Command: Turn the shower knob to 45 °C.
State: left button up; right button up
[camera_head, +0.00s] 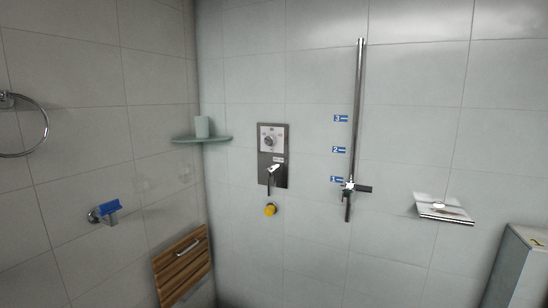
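The shower control panel (284,175) is a dark metal plate on the back tiled wall, near the middle of the camera_head view. Its upper part holds a round knob (269,141) on a lighter square plate. Below it is a chrome lever (273,170). The temperature marks and the knob's setting are too small to read. Neither of my grippers is in view.
A yellow round knob (270,209) sits below the panel.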

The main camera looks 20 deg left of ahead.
aim_at(269, 140)
jog(key=i+j, duration=0.1)
jog(key=i, duration=0.8)
jog(key=i+j, duration=0.15)
jog(key=i+l, duration=0.15)
